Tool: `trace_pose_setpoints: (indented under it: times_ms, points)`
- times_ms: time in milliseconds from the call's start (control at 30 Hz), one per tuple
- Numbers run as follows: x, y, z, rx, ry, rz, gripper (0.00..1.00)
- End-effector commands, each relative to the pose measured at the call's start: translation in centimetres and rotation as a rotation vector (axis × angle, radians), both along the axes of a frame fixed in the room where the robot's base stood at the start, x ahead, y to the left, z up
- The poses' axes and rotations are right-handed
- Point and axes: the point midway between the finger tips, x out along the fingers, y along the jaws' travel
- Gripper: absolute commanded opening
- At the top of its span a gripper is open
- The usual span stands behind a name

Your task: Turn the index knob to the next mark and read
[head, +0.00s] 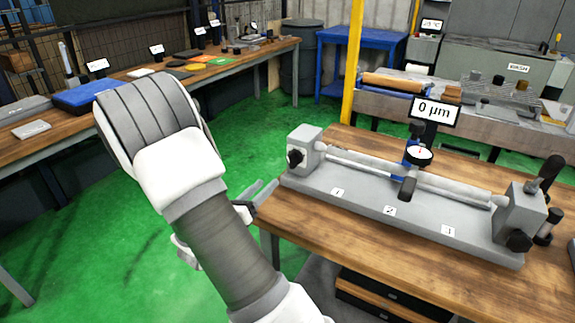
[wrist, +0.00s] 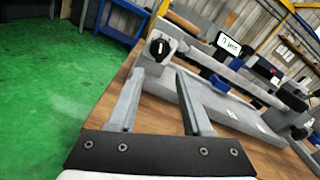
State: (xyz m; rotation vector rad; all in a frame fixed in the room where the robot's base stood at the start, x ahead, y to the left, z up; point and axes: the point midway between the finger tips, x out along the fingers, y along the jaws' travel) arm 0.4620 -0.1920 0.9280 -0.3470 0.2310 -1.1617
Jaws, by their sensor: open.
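A black knob (head: 295,158) sits on the grey block at the left end of the bench fixture (head: 360,200). In the wrist view the knob (wrist: 160,48) shows a white line on its face. My gripper (head: 262,192) is open and empty, left of the fixture near the table's edge. In the wrist view the knob appears just beyond and between my gripper's fingertips (wrist: 160,75), apart from them. A dial gauge (head: 420,154) stands over the fixture's long bar. A display (head: 434,111) behind it reads 0 µm; its text is blurred in the wrist view.
The fixture lies on a wooden table (head: 330,235). Another black knob (head: 519,241) is on its right-hand block. Numbered labels (head: 389,211) line its base. A long bench (head: 140,85) with labelled items stands at left. Green floor (head: 110,200) lies open between.

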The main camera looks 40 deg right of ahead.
Motion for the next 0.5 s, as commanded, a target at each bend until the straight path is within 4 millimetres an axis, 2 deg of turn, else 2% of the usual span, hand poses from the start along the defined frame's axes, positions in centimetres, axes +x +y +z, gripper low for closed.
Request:
trace_pose_setpoints:
  times_ms: [33, 200, 500]
  points:
    - [0.3, -1.2, -0.1, -0.002, -0.001, -0.006, 0.50]
    - [1.8, -4.7, -0.1, 0.001, -0.003, -0.006, 0.50]
    - [3.9, -9.8, -0.1, 0.000, -0.002, -0.003, 0.50]
